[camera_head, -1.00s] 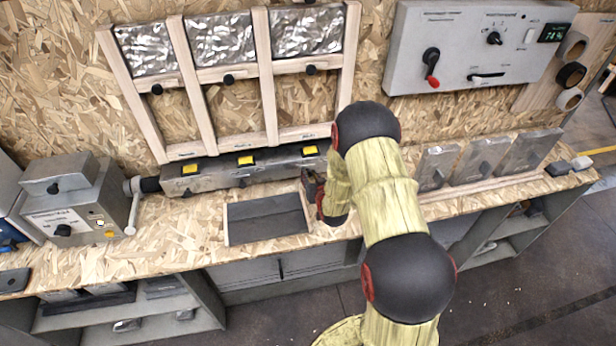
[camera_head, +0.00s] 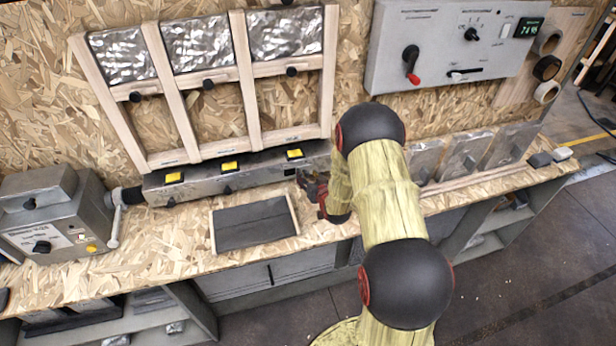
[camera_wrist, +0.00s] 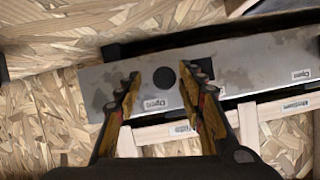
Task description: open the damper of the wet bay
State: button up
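A long grey metal duct (camera_head: 203,181) runs along the back of the bench below the wood-framed bays. Yellow tabs (camera_head: 295,154) sit on its top. My gripper (camera_head: 313,186) is at the duct's right part, largely hidden by my arm. In the wrist view my gripper (camera_wrist: 160,74) is open, one finger on each side of a dark round knob (camera_wrist: 164,78) on the duct's face (camera_wrist: 235,68). I cannot tell whether they touch it. A dark square patch and an "Open" label (camera_wrist: 155,103) are beside it.
A grey tray (camera_head: 253,224) lies on the bench in front of the duct. A grey box (camera_head: 60,215) with a lever stands at the left end. A control panel (camera_head: 445,45) hangs on the wall at the right. Metal plates (camera_head: 465,155) lean at the right back.

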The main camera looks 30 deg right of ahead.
jog(key=v, duration=1.2)
dwell(0.4)
jog(key=shift+r, duration=0.1)
